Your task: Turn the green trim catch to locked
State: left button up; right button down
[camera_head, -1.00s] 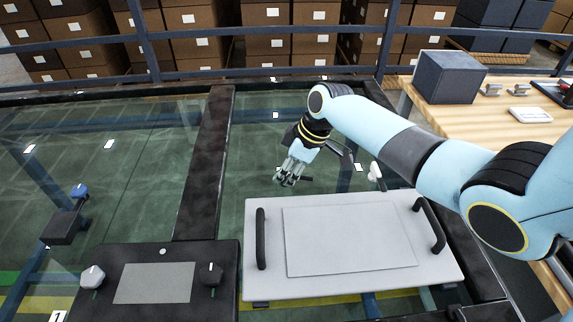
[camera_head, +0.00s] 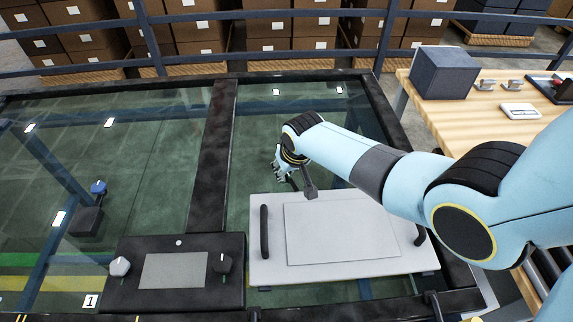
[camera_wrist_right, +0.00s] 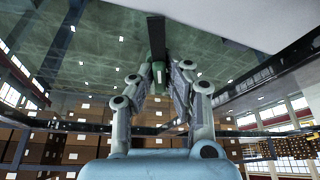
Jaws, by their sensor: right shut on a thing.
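My right gripper (camera_head: 281,167) is over the glass just behind the far left edge of the pale grey lidded plate (camera_head: 355,282). In the right wrist view its two fingers (camera_wrist_right: 158,78) are closed on a green piece with a dark bar, which I take to be the green trim catch (camera_wrist_right: 156,42). The bar runs up toward a pale surface. In the head view the catch is mostly hidden by the gripper and wrist, and its turned position cannot be read. My left gripper is not in view.
A black panel (camera_head: 127,293) at front left carries a pale knob (camera_head: 120,266) and a black knob (camera_head: 222,263). A blue knob (camera_head: 98,187) stands farther left. The plate has black handles (camera_head: 264,230). A wooden table (camera_head: 480,117) with a dark box (camera_head: 444,72) is at right.

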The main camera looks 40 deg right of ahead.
jog(key=shift+a+m+g+h, duration=0.1)
jog(key=shift+m+g+h, duration=0.45)
jog(key=shift+m, duration=1.55)
jog(key=shift+t+h, duration=0.25)
jog(key=c, duration=1.4)
grip_release()
jog(key=shift+o, duration=0.2)
jog(key=v, duration=1.2)
jog(key=shift+w, duration=0.1)
